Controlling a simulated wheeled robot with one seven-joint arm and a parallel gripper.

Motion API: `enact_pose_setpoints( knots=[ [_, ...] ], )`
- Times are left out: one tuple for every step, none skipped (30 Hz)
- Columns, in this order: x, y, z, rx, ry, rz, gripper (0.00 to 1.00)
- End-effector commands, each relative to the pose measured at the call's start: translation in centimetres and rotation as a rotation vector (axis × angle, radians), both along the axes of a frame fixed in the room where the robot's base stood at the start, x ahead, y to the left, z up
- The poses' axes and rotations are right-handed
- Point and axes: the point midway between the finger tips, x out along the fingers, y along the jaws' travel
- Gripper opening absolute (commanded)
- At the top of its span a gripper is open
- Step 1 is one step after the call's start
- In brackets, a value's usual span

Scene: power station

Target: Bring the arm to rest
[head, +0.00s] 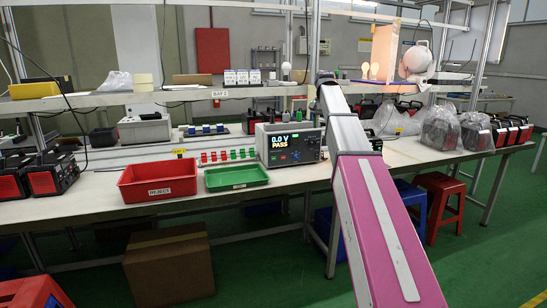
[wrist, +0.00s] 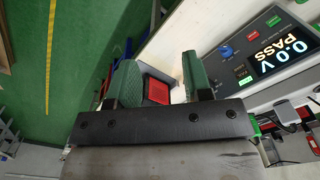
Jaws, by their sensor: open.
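My arm reaches up from the lower right of the head view, in front of the bench (head: 100,206). Its far end is by the tester, and my gripper's fingers are hidden there. In the wrist view my gripper (wrist: 160,78) is open, its two green-padded fingers apart with nothing held. Beyond and between them shows a red block in a dark frame (wrist: 156,91), apart from the fingers as far as I can tell. The tester (head: 290,144), reading "0.0V PASS", stands left of my arm; it also shows at the right of the wrist view (wrist: 283,48).
A red REJECT bin (head: 157,180) and a green tray (head: 236,177) lie at the bench front. Red-black units stand at the left (head: 52,174) and in clear bags at the right (head: 440,128). A shelf (head: 130,98) runs above. Stools (head: 440,205) and a carton (head: 168,266) are below.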

Motion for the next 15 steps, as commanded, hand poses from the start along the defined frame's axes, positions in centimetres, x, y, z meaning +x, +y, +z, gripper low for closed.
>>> enact_pose_setpoints(
  knots=[
    [-0.6,0.0,-1.6,0.000,0.002,0.007,0.46],
    [-0.7,0.1,-2.4,-0.001,0.001,0.012,0.46],
    [-1.1,0.1,-3.7,0.000,0.003,0.019,0.46],
    [-1.3,0.1,-4.7,0.000,0.002,0.026,0.46],
    [-1.6,0.1,-5.9,0.000,0.002,0.033,0.46],
    [-2.1,0.2,-7.5,0.000,0.003,0.043,0.46],
    [-2.5,0.2,-8.9,0.000,0.003,0.051,0.46],
    [-2.9,0.2,-10.3,0.001,0.004,0.061,0.46],
    [-3.5,0.3,-12.2,0.000,0.003,0.074,0.46],
    [-4.0,0.3,-13.6,0.001,0.004,0.082,0.46],
    [-4.5,0.3,-14.9,0.000,0.003,0.092,0.46],
    [-5.2,0.4,-16.7,0.000,0.003,0.105,0.46],
    [-5.7,0.4,-18.0,0.000,0.003,0.113,0.46],
    [-6.2,0.5,-19.3,0.000,0.003,0.123,0.46],
    [-7.0,0.5,-21.0,0.000,0.003,0.136,0.46]
  ],
)
